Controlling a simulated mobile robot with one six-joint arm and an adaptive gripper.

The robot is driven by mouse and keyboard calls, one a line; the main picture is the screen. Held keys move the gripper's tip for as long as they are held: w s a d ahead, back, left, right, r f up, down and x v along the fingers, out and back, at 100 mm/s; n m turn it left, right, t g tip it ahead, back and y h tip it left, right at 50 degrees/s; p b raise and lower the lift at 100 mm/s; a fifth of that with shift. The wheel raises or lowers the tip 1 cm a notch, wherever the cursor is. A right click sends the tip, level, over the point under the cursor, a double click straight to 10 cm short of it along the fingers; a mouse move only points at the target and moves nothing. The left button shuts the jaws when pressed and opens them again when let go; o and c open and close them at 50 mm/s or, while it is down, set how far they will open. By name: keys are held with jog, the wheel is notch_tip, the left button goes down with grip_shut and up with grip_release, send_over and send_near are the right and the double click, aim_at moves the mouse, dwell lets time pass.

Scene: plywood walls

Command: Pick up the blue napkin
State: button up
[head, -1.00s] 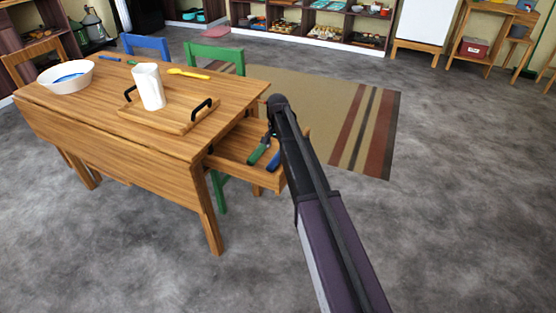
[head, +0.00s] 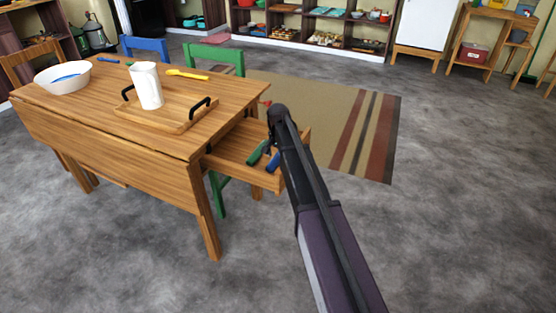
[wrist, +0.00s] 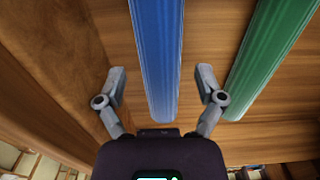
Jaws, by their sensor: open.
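A long blue roll, the blue napkin (wrist: 158,60), lies in the open wooden drawer. In the wrist view its near end is between the two spread fingers of my gripper (wrist: 161,84), and neither finger clearly touches it. In the head view part of the blue napkin (head: 273,162) shows beside my arm. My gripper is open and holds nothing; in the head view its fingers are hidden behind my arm. A similar green roll (wrist: 270,55) lies to the right of the right finger, and it also shows in the head view (head: 258,153).
The drawer (head: 235,146) sticks out from the wooden table (head: 150,140). On the table are a tray (head: 150,117) with a white pitcher (head: 147,88), a white bowl (head: 52,82) and a yellow utensil (head: 187,74). A green chair (head: 215,55) stands behind.

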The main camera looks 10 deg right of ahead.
aim_at(278, 155)
jog(key=c, duration=1.1)
jog(key=shift+r, duration=0.15)
notch_tip(278, 155, up, 10)
jog(key=p, duration=1)
dwell(0.4)
